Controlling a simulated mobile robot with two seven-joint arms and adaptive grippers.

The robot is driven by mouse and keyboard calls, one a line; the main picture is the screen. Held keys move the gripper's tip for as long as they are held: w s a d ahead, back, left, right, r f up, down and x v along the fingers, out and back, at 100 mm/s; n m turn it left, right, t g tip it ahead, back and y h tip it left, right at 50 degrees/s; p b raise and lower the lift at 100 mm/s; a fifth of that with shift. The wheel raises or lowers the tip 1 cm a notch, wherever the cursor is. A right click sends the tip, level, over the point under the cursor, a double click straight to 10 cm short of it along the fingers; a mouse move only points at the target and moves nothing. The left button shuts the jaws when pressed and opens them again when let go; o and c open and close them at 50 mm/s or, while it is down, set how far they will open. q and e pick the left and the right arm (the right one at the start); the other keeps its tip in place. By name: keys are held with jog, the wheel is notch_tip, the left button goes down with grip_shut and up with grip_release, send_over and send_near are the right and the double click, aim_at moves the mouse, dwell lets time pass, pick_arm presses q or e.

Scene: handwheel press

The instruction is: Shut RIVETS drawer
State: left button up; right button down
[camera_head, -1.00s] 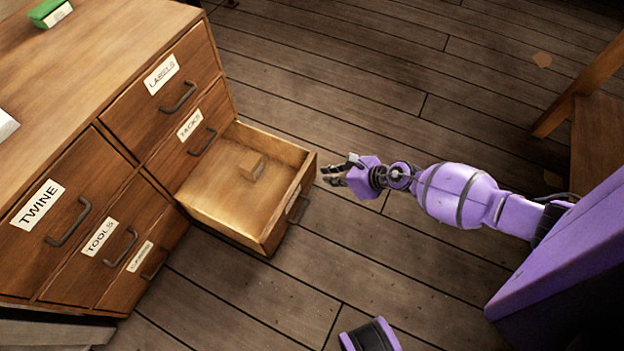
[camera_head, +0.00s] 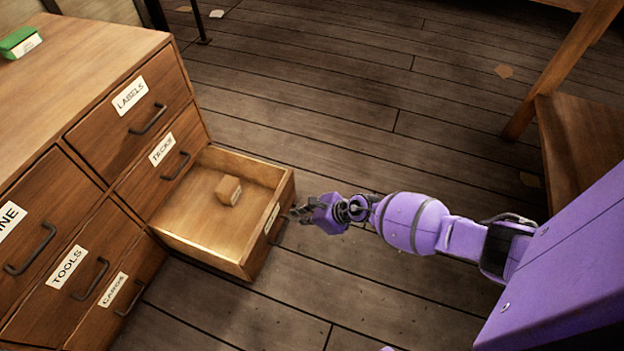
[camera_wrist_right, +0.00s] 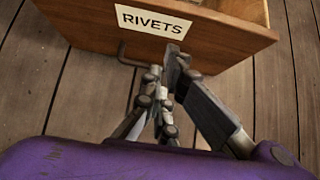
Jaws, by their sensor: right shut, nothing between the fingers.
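The RIVETS drawer (camera_head: 207,243) is pulled out at the lower right of the wooden cabinet, with a small tan block (camera_head: 228,190) inside. In the right wrist view its front panel (camera_wrist_right: 225,40) carries the RIVETS label (camera_wrist_right: 153,21), with a dark handle (camera_wrist_right: 128,52) below it. My right gripper (camera_head: 295,214) is at the drawer front, near the handle. In the right wrist view the closed fingers (camera_wrist_right: 165,75) are empty and overlap the panel's lower edge; I cannot tell whether they touch it. My left gripper is out of view.
The cabinet's other drawers, such as LABELS (camera_head: 130,110), TOOLS (camera_head: 72,275) and CARDS (camera_head: 112,295), are shut. A green box (camera_head: 20,42) lies on the cabinet top. A wooden piece of furniture (camera_head: 580,140) stands at the right. The plank floor (camera_head: 340,110) between is mostly clear.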

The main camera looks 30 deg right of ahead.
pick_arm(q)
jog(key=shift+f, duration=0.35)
pick_arm(e)
jog(key=shift+w+a+f, duration=0.1)
jog(key=shift+w+a, duration=0.6)
jog(key=shift+w, duration=0.2)
jog(key=shift+w+a+f, duration=0.1)
jog(key=shift+w+a, duration=0.6)
jog(key=shift+w, duration=0.15)
